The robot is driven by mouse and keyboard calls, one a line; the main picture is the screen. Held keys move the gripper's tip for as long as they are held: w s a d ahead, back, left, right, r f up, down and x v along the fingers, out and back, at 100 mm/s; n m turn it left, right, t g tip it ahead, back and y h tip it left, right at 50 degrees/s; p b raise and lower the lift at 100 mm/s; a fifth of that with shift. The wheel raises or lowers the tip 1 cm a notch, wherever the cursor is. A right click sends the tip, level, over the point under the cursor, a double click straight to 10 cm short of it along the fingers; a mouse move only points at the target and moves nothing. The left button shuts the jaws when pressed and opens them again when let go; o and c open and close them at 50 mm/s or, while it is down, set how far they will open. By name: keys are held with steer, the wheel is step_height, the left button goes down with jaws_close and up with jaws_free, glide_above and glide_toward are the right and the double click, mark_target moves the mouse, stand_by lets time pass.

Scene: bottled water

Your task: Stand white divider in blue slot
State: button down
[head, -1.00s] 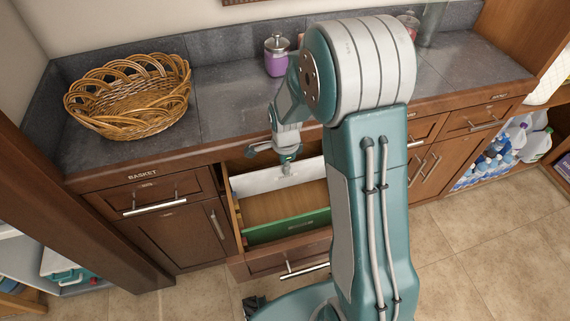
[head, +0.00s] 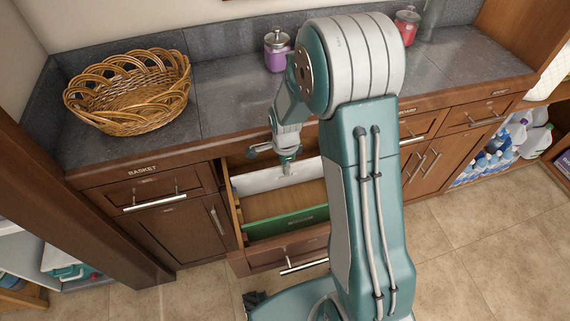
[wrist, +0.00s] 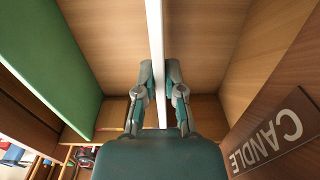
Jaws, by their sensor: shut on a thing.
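The white divider (head: 252,184) stands on edge in the open drawer, near its back, in the head view. My gripper (head: 286,166) is above the divider's top edge, pointing down and shut on it. In the wrist view the white divider (wrist: 155,40) is a thin upright strip between the two fingers of my gripper (wrist: 160,90), one finger on each side. I cannot tell whether its bottom edge touches the drawer floor. The blue slot is not visible in either view.
A green divider (head: 285,222) stands near the drawer's front, with bare wooden floor (wrist: 205,40) between. A "CANDLE" label (wrist: 268,136) is on the right in the wrist view. The counter edge overhangs behind the drawer. A wicker basket (head: 130,92) and a purple jar (head: 277,52) stand on the counter.

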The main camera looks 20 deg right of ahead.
steer(key=shift+f, duration=0.7)
steer(key=c, duration=0.7)
jaws_free()
step_height(320, 180, up, 12)
steer(key=shift+f, duration=0.1)
steer(key=s+r+n+t, duration=0.2)
steer(key=s+r+n, duration=0.3)
steer(key=s+n, duration=0.1)
steer(key=s+r+n+t, duration=0.1)
steer(key=s+r+n, duration=0.5)
steer(key=s, duration=0.2)
steer(key=s+r+n+t, duration=0.2)
steer(key=s+r+n, duration=0.4)
steer(key=shift+s+r+t, duration=0.15)
steer(key=shift+s+t, duration=0.15)
steer(key=shift+s, duration=0.1)
